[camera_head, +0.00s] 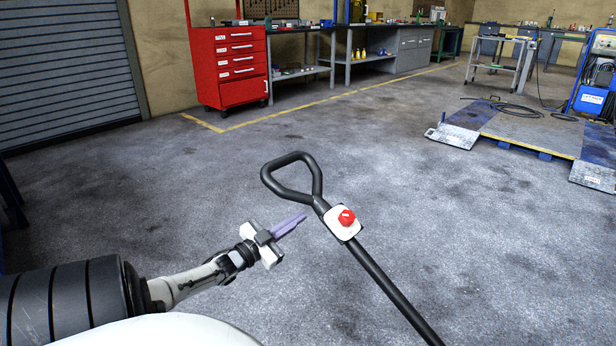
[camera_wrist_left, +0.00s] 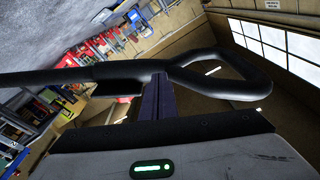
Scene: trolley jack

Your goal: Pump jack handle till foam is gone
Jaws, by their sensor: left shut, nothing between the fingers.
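The black jack handle (camera_head: 385,283) rises from the lower right of the head view to a loop grip (camera_head: 292,155) at its top. A white plate (camera_head: 335,227) with a red knob (camera_head: 347,217) is fixed just below the loop. My left gripper (camera_head: 302,219) has its purple fingers together and empty, with the tips close to the shaft just under the loop. In the left wrist view the handle (camera_wrist_left: 235,90) crosses beyond the fingers (camera_wrist_left: 158,92); contact cannot be told. The jack body and any foam are out of view. My right gripper is not seen.
A red tool cabinet (camera_head: 238,66) and workbenches (camera_head: 385,55) stand along the back wall. A blue-edged lift platform (camera_head: 530,130) with a cable lies at the right. A roller shutter (camera_head: 65,70) is at the left. The floor around the handle is clear.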

